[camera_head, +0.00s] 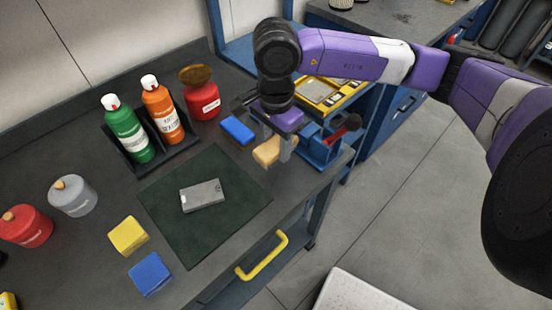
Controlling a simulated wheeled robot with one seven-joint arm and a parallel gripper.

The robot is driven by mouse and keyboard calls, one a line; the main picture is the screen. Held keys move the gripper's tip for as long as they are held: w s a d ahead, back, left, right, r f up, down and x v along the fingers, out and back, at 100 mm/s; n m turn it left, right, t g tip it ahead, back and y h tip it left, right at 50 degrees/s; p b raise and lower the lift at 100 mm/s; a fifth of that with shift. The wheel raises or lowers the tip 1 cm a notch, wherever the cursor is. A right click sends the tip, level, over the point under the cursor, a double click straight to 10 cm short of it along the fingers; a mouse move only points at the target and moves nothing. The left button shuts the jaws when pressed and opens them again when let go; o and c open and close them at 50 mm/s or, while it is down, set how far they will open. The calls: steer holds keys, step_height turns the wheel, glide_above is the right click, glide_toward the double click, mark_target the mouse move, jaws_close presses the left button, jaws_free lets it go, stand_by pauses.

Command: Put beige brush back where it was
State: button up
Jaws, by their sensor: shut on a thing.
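My gripper (276,147) is shut on the beige brush (266,151). The brush is a small beige block at the fingertips, near the front edge of the dark workbench (100,180). The fingers partly cover it, and I cannot tell whether it touches the bench or hangs just above it. The gripper points down, right of the green mat and between a blue block (238,130) and the blue vise (318,152).
A grey metal block (203,196) lies on the green mat (212,235). A rack (128,163) holds green and orange bottles. A red can (204,102) stands behind. Yellow (128,236) and blue (150,274) blocks lie front left.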

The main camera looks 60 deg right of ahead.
mark_target(276, 144)
steer(key=shift+f+p, duration=0.35)
steer(key=shift+f, duration=3.05)
steer(key=shift+f, duration=0.15)
steer(key=o, duration=1.3)
step_height(276, 144, up, 12)
steer(key=shift+r+b, duration=0.2)
steer(key=shift+b, duration=0.5)
